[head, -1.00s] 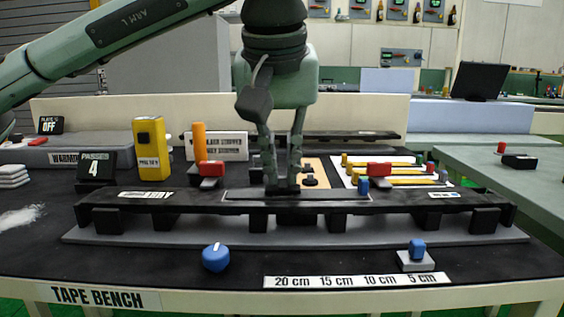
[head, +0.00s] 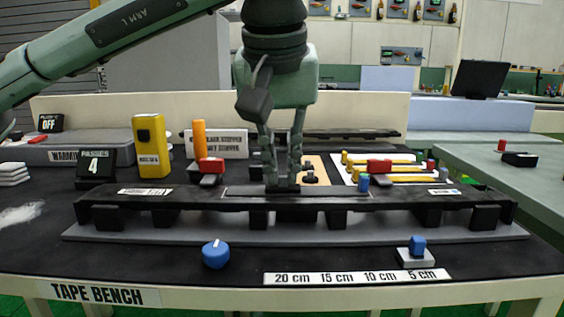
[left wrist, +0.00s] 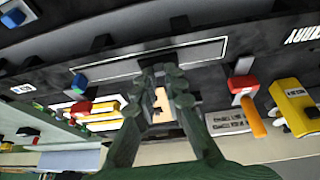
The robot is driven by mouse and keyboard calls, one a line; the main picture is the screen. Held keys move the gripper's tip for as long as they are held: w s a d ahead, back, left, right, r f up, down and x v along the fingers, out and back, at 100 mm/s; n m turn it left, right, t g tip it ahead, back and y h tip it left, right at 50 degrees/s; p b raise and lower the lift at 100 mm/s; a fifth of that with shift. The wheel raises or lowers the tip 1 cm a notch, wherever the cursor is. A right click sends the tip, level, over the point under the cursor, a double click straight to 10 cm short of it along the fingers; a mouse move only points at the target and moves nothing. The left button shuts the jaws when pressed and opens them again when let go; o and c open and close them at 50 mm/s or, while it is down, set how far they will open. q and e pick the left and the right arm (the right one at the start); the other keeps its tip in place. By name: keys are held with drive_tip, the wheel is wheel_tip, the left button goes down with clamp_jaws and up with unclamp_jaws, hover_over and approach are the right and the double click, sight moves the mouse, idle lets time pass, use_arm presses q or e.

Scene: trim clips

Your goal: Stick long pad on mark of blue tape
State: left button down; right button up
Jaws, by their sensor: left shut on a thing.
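A long dark bar (head: 105,207) lies across supports on the bench. A long dark strip with a pale outline (head: 340,191) lies along its middle; I take this as the long pad, though it is hard to part from the bar. It also shows in the left wrist view (left wrist: 112,68). My left gripper (head: 282,187) points down at the strip's middle, shut on a small dark part there. Its fingers also show in the left wrist view (left wrist: 160,76). A small blue piece (head: 363,184) stands near the strip's right end. My right gripper is not in view.
A yellow box (head: 151,147) and an orange post (head: 199,140) are at the back left. A blue knob (head: 216,255), a blue block on a pale base (head: 417,246) and a length scale (head: 357,278) are in front.

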use_arm(q)
drive_tip(key=shift+f, duration=0.1)
idle(0.3)
drive_tip(key=c, duration=1.5)
unclamp_jaws()
